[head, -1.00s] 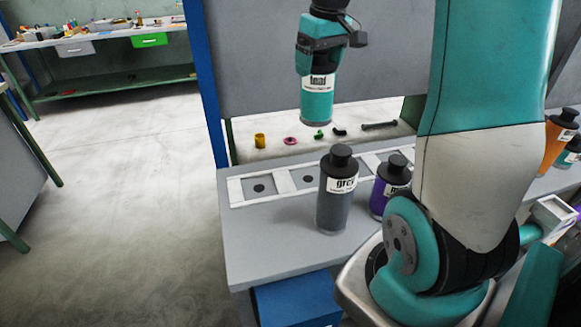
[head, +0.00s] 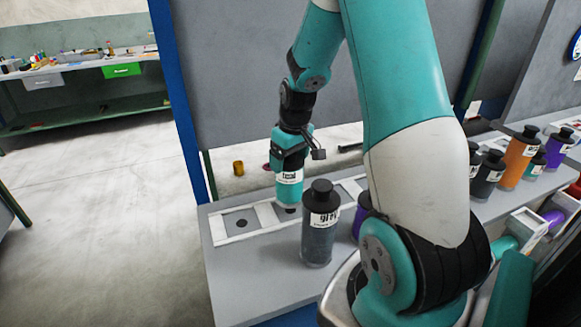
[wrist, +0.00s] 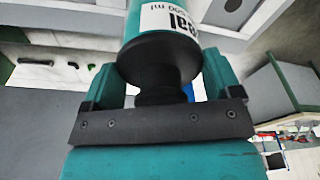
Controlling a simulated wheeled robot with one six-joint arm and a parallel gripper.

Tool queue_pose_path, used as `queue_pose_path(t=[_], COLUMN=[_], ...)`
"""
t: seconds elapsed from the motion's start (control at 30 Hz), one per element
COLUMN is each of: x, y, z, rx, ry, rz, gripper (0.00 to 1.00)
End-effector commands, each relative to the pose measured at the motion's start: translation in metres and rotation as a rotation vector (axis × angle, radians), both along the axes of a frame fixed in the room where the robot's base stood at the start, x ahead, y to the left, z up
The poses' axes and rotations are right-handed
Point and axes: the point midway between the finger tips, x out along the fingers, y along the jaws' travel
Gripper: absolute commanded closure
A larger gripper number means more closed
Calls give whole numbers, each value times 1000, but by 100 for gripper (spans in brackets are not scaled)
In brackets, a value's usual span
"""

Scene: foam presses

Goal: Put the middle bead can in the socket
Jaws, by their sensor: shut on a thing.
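My gripper (head: 290,150) is shut on a teal can (head: 289,191) with a white label and a black top. The can hangs upright with its base at or just above the white socket frame; I cannot tell if it touches. In the wrist view the two fingers hold the black neck of the teal can (wrist: 165,20). The white frame (head: 232,239) on the grey table has square sockets with dark round holes, and one empty socket (head: 241,223) shows left of the can. A grey can (head: 320,230) stands in front, to the right of the held can.
A purple can (head: 361,216) is partly hidden behind the grey can and my arm. Orange (head: 517,160), dark (head: 487,176) and other cans stand at the right. A yellow cylinder (head: 238,168) lies beyond the table. The table's left front (head: 245,275) is clear.

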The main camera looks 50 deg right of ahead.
Motion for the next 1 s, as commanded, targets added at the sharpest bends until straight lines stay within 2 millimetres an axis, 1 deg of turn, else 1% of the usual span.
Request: queue_pose_path(t=[0.13, 0.23, 0.63, 0.67, 0.7, 0.9, 1.0], x=[-1, -1, 0, -1, -1, -1, -1], y=[0, 0, 0, 0, 0, 0, -1], z=[-21, -33, -40, -39, -38, -38, -33], rx=[3, 1, 0, 0, 0, 0, 0], ry=[6, 3, 1, 1, 1, 1, 0], rz=[-1, -2, -1, -1, -1, -2, -2], gripper=[67, 67, 67, 9, 0, 0, 0])
